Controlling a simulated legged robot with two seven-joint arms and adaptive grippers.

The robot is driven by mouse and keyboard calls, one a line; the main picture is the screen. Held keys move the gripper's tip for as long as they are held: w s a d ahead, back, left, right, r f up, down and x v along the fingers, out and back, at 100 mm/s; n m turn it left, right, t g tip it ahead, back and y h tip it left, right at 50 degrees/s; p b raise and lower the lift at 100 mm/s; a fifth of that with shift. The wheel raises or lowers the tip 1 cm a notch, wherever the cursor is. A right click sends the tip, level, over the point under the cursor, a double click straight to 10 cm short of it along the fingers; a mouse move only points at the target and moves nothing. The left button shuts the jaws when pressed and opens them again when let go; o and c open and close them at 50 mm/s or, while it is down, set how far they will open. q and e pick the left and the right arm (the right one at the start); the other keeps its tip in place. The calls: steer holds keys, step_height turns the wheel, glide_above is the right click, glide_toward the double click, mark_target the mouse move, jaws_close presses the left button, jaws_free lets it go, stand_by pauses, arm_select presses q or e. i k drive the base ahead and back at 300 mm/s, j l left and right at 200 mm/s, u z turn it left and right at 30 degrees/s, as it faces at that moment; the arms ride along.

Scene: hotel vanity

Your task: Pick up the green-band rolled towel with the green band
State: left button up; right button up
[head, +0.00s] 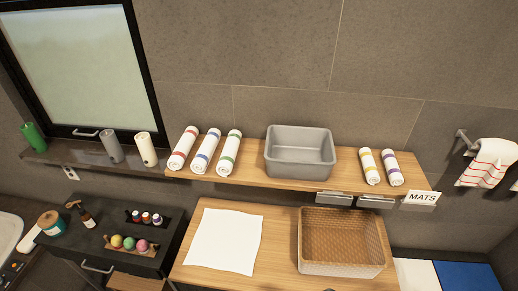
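The green-band rolled towel (229,152) lies on the wooden shelf (310,182) in the head view. It is white with a green band around it and is the rightmost of a row of three rolled towels. The blue-band towel (206,151) lies just left of it, and the red-band towel (184,149) lies left of that. Nothing holds the green-band towel.
A grey bin (300,165) stands right of the green-band towel. Yellow-band (369,167) and purple-band (391,169) towels lie farther right. Below, a wooden counter (280,240) holds a white cloth (224,240) and a wicker basket (341,262).

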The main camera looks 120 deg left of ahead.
mark_target(225, 165)
steer(key=u, duration=4.15)
steer(key=z, duration=0.35)
